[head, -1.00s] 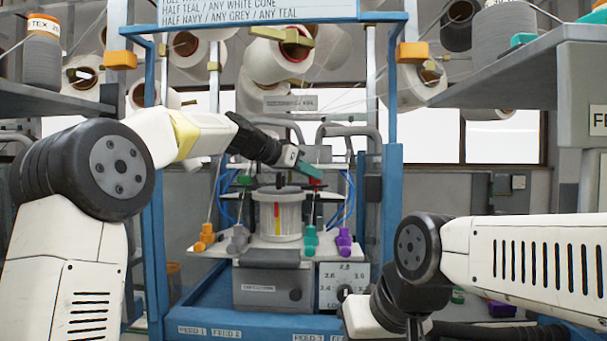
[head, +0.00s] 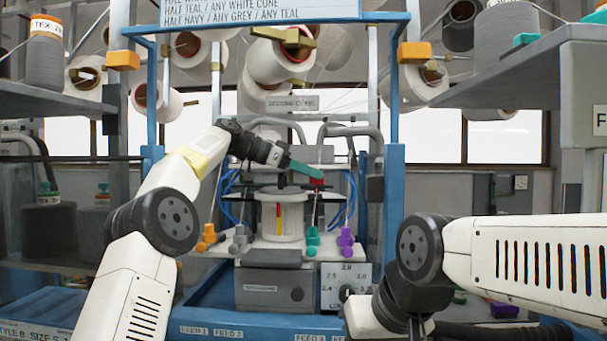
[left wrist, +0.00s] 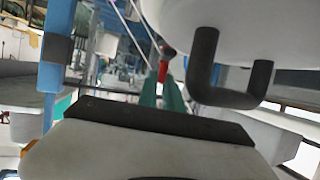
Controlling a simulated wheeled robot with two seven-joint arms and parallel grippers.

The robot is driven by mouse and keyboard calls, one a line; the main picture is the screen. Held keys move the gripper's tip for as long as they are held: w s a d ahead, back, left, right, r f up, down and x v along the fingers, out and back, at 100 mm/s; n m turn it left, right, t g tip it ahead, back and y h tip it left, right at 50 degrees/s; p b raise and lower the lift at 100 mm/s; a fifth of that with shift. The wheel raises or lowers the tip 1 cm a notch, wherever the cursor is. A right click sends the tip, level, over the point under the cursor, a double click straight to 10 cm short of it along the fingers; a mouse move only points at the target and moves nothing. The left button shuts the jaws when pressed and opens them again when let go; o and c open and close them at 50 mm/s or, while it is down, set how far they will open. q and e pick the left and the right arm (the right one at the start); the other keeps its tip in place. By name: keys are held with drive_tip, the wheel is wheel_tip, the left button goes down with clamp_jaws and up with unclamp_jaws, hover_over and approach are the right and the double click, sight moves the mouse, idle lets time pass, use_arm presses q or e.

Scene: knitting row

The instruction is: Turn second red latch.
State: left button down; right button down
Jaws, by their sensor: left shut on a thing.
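A small red latch (head: 316,182) sits at the upper right of the knitting machine, behind and above the white cylinder (head: 281,218). My left gripper (head: 306,170) reaches in from the left, its teal fingers shut on the red latch. In the left wrist view the red latch (left wrist: 163,71) shows at the tips of the teal fingers (left wrist: 162,95). The fingers partly hide it, so its exact angle is unclear.
Orange (head: 207,236), grey, teal (head: 313,240) and purple (head: 346,240) pegs stand on the white plate around the cylinder. Blue frame posts (head: 394,200) flank the machine. Thin yarns run down from the cones above. A dark bracket (left wrist: 232,98) is close by in the left wrist view.

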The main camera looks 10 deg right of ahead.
use_arm(q)
drive_tip(key=shift+w+f+m+g, duration=0.1)
drive_tip(key=shift+f+m+g, duration=0.15)
drive_tip(key=shift+m+g, duration=0.05)
idle(0.6)
drive_tip(key=c, duration=1.6)
unclamp_jaws()
drive_tip(key=shift+o, duration=0.5)
drive_tip(key=shift+r, duration=0.2)
drive_tip(key=shift+s+n+t, duration=0.2)
drive_tip(key=shift+n+t, duration=0.3)
